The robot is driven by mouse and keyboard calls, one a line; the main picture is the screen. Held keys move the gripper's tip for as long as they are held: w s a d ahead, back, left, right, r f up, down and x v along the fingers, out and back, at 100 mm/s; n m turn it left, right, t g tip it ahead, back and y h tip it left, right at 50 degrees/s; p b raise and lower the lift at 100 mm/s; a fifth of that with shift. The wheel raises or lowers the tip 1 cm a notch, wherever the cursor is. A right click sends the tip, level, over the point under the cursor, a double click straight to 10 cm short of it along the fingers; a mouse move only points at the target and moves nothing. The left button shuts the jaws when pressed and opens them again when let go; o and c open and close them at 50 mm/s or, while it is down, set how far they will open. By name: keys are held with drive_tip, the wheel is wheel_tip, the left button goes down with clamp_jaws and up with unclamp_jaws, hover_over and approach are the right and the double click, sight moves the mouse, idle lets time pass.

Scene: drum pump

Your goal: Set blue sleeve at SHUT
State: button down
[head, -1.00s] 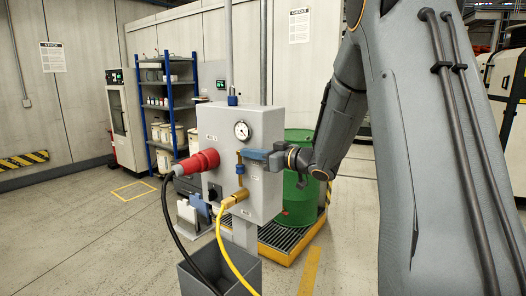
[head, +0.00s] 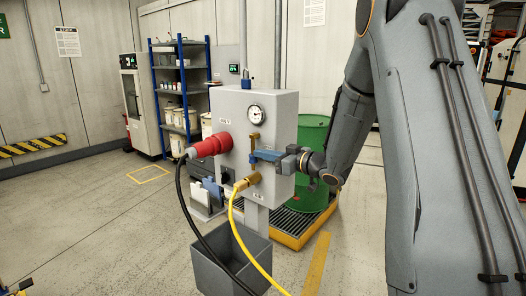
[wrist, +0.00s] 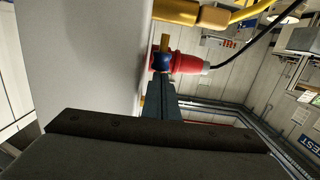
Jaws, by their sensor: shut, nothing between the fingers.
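The blue sleeve (wrist: 163,62) shows in the wrist view on a brass-coloured stem, close to the face of the grey box. My gripper (wrist: 160,82) is shut and empty, its narrow dark fingers ending right at the sleeve; I cannot tell whether they touch it. In the head view my gripper (head: 256,156) reaches in from the right across the front of the box, level with the upright brass part (head: 254,142). The sleeve is hard to separate from the bluish fingers there. The small labels on the box are unreadable, so I cannot tell which one says SHUT.
The grey box (head: 283,115) carries a gauge (head: 257,115), a red plug (head: 210,146) with a black cable and a brass fitting (head: 246,181) with a yellow hose. A grey bin (head: 218,270) stands below. A green drum (head: 315,135) is behind. Floor at left is clear.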

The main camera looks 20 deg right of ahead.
drive_tip(key=shift+f, duration=0.7)
drive_tip(key=r+p, duration=0.2)
drive_tip(key=r, duration=0.1)
drive_tip(key=r+p, duration=0.1)
drive_tip(key=shift+s+d+r, duration=0.15)
drive_tip(key=shift+s+d, duration=0.05)
drive_tip(key=shift+s, duration=0.1)
drive_tip(key=b+v, duration=0.2)
drive_tip(key=v, duration=0.8)
drive_tip(key=shift+b, duration=0.3)
drive_tip(key=shift+r, duration=0.1)
